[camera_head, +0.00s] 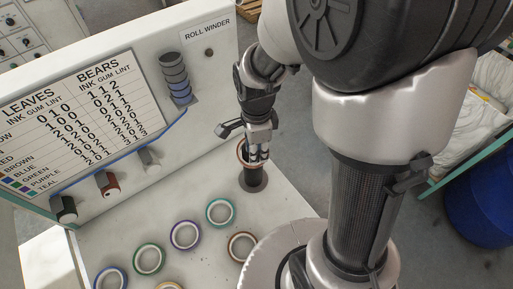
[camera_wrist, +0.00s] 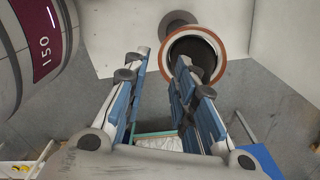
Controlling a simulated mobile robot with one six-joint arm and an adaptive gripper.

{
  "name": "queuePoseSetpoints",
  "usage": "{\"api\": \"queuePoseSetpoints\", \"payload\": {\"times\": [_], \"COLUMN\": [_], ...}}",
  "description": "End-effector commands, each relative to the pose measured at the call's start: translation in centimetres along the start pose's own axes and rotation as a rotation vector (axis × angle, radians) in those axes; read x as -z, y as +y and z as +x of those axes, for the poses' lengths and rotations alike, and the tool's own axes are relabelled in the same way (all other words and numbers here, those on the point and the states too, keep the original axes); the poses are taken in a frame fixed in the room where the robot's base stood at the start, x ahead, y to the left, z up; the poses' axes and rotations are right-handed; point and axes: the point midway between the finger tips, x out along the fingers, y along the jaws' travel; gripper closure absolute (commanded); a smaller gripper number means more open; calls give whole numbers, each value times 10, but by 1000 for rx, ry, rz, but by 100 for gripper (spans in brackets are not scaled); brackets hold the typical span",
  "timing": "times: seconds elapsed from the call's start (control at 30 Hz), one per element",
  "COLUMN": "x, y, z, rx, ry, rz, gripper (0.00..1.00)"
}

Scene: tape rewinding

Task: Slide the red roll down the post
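The red roll, a ring with an orange-red rim (camera_wrist: 224,58), shows in the wrist view with a dark inside. In the head view a sliver of it (camera_head: 240,150) shows at the top of the dark post (camera_head: 253,179), partly hidden by my gripper. The post's round dark base (camera_wrist: 178,18) lies beyond the roll in the wrist view. I cannot tell how far the post passes through the roll. My gripper (camera_wrist: 164,58) is over the roll with fingers apart. One finger is left of the roll's near-left wall; the other overlaps its opening.
Several rolls, including a teal one (camera_head: 220,211) and a purple one (camera_head: 186,235), lie on the white table (camera_head: 290,196). A white panel (camera_head: 208,60) with pegs and a chart (camera_head: 85,115) stands behind. A blue bin (camera_head: 480,205) is right of the table.

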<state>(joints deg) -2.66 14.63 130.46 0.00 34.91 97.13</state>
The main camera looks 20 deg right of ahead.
Motion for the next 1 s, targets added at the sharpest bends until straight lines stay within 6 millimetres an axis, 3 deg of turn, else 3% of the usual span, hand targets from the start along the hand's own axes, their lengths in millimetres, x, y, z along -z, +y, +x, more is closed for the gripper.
{"api": "queuePoseSetpoints", "payload": {"times": [0.17,0.57,1.0], "x": [0,0,0], "y": [0,-1,-1], "z": [0,-7,-93], "rx": [0,4,6], "ry": [0,-1,-1], "rz": [0,0,0], "gripper": [61,61,61]}}
